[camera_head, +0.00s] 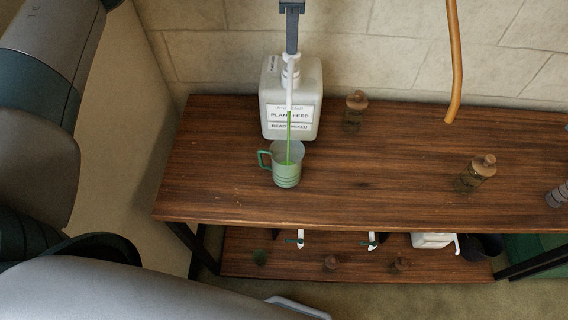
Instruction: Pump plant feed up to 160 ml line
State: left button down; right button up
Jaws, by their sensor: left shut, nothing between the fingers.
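A squarish translucent white pump bottle (309,92) labelled "PLANT FEED" and "READY MIXED" stands upright at the back of the wooden table. Its white pump head and spout (290,72) point toward me. A green measuring jug (286,177) with a handle on its left stands in front of the bottle, under the spout. A thin green stream (289,130) runs from the spout into the jug. The jug's lines and fill level are too small to read. My left gripper (291,48) is shut and empty, pointing down onto the pump head. My right gripper is not in view.
Brown stoppered bottles stand on the tabletop (380,190), one at the back (354,110) and one at the right (475,173). An orange hose (453,70) hangs at the back right. A lower shelf (350,268) holds several small items. The tabletop left of the jug is clear.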

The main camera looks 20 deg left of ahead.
pick_arm(q)
jog(key=shift+f, duration=0.2)
jog(key=shift+r+p, duration=1)
jog(key=shift+r, duration=1.45)
jog(key=shift+f, duration=0.1)
